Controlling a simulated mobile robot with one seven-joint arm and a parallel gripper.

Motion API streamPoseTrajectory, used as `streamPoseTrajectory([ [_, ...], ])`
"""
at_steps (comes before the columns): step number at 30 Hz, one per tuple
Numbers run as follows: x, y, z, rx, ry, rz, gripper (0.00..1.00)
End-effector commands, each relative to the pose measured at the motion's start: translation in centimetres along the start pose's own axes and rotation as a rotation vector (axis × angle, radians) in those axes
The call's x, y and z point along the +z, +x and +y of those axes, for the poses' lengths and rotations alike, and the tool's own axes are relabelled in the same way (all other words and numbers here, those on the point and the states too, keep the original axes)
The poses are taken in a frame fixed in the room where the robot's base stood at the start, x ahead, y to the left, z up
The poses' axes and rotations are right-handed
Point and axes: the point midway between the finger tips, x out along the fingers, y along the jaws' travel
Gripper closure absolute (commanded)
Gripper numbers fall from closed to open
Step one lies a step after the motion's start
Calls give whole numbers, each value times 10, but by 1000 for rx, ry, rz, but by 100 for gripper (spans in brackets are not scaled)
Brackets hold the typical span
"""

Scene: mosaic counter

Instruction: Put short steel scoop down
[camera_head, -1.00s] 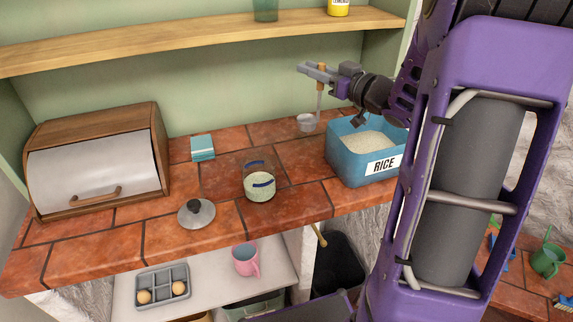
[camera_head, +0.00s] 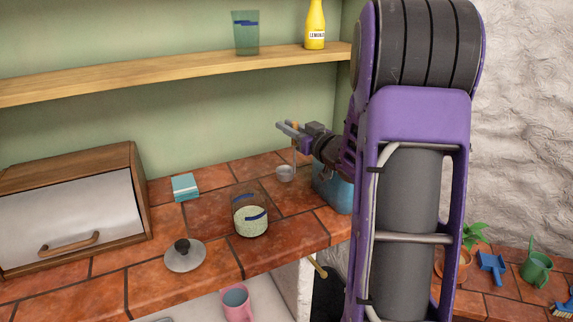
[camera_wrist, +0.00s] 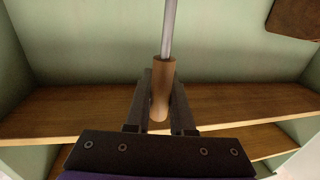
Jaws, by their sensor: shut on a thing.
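The tiled counter (camera_head: 210,215) lies below.
The blue bin (camera_head: 331,189) is partly hidden by my arm. A glass jar (camera_head: 250,221) of grains, a lid (camera_head: 184,257), a teal box (camera_head: 185,187) and a wooden bread box (camera_head: 140,160) share the counter. Clear tiles lie between the jar and teal box. A shelf (camera_head: 180,78) runs above.

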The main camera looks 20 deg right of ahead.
Motion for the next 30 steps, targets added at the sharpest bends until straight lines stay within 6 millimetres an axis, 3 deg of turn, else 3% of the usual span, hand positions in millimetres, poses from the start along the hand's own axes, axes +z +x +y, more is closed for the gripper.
streamPoseTrajectory([
  [14,55,0,0,-1,0,0,100],
  [26,61,0,0,-1,-2,2,100],
  [27,59,0,0,-1,-2,1,71],
  [30,59,0,0,-1,-2,1,53],
])
